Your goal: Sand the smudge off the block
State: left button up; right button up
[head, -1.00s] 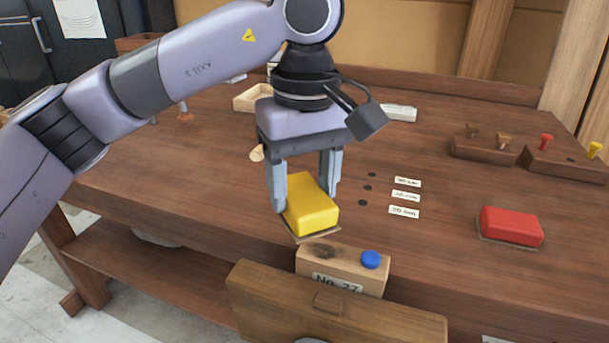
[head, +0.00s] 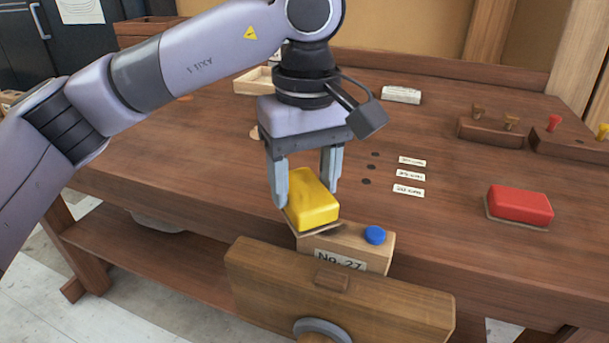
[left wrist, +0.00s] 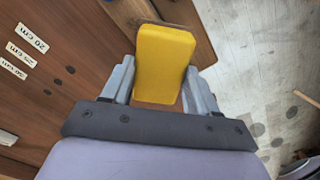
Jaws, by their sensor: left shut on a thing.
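My left gripper (head: 308,184) is shut on a yellow sanding block (head: 312,200) with a thin sanding sheet under it. The yellow sanding block also shows between the fingers in the left wrist view (left wrist: 163,62). It is over the left part of the top of the wooden block (head: 372,250), labelled "No. 27", and looks to be at or very near that surface. The smudge is hidden under it. A blue round knob (head: 375,235) sits on the right of the block's top. My right gripper is not in view.
A wooden vise jaw (head: 390,305) stands in front of the block at the bench edge. A red sanding block (head: 519,205) lies on the bench (head: 440,235) at the right. Label strips (head: 410,176) and dark holes lie behind the block. Peg racks (head: 490,131) stand at the back right.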

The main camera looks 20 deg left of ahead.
pick_arm(q)
jog(key=shift+f+b, duration=0.75)
jog(key=shift+f, duration=0.25)
jog(key=shift+d+r, duration=0.1)
jog(key=shift+d, duration=0.4)
jog(key=shift+s+d+p, duration=0.1)
jog(key=shift+d+p, duration=0.5)
jog(key=shift+d, duration=1.15)
jog(key=shift+s+d, duration=0.2)
jog(key=shift+d, duration=0.75)
jog(key=c, duration=0.4)
jog(key=shift+d, duration=0.3)
jog(key=shift+c, duration=0.3)
jog(key=shift+w+a, duration=0.15)
jog(key=shift+a, duration=0.45)
jog(key=shift+w+a, duration=0.15)
jog(key=shift+a, duration=0.4)
jog(key=shift+a+b, duration=0.45)
jog(key=shift+a, duration=2)
